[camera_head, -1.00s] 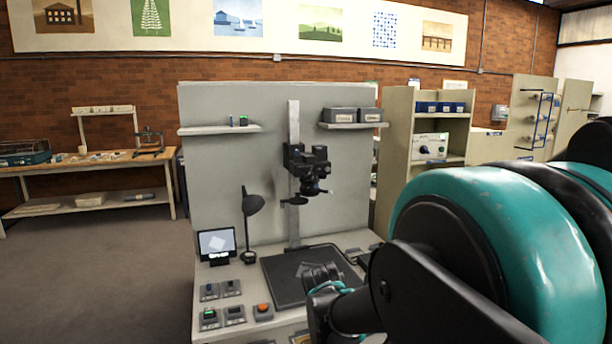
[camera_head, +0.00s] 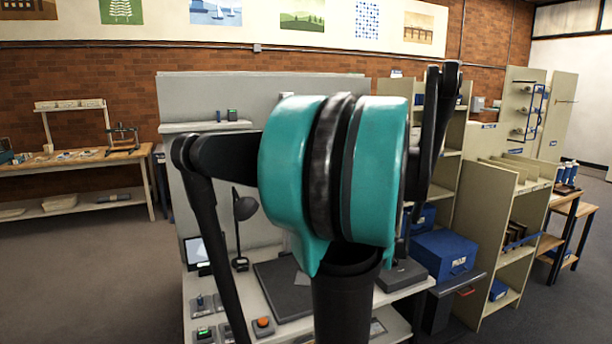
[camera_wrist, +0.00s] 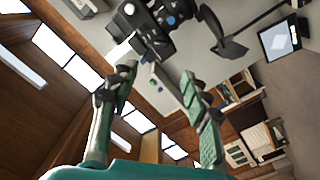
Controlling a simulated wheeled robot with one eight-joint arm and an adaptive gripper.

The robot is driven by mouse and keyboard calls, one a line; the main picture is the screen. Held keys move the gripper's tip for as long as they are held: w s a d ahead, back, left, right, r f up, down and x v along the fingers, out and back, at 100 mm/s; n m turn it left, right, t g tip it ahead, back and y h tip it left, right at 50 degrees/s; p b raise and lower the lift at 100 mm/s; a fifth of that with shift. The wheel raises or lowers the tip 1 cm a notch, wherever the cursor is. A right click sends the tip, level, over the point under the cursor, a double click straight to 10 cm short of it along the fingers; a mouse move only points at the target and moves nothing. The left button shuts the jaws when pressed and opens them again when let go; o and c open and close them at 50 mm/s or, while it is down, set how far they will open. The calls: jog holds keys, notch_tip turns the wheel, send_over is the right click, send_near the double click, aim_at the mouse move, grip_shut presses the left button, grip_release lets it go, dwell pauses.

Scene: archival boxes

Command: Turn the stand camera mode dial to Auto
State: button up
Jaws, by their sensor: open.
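The stand camera (camera_wrist: 152,32) is a black body at the top of the wrist view, tilted in that picture. Small round knobs show on it, one light grey and one blue; I cannot tell which is the mode dial or read its setting. In the head view my arm hides the stand camera. My gripper (camera_wrist: 158,82) is open, with its two fingers spread below the camera in the wrist view. Nothing shows between the fingers, and they look apart from the camera. In the head view my gripper is hidden or not distinguishable behind my arm.
A desk lamp (camera_head: 243,208) stands left of the dark baseboard (camera_head: 272,292) on the bench. Small button boxes, one with an orange button (camera_head: 263,324), lie at the bench front. A screen (camera_wrist: 279,40) shows in the wrist view. A blue box (camera_head: 446,256) sits at right.

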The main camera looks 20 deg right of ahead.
jog(key=w, duration=1.7)
jog(key=shift+w+a, duration=0.2)
jog(key=shift+a, duration=0.1)
grip_shut()
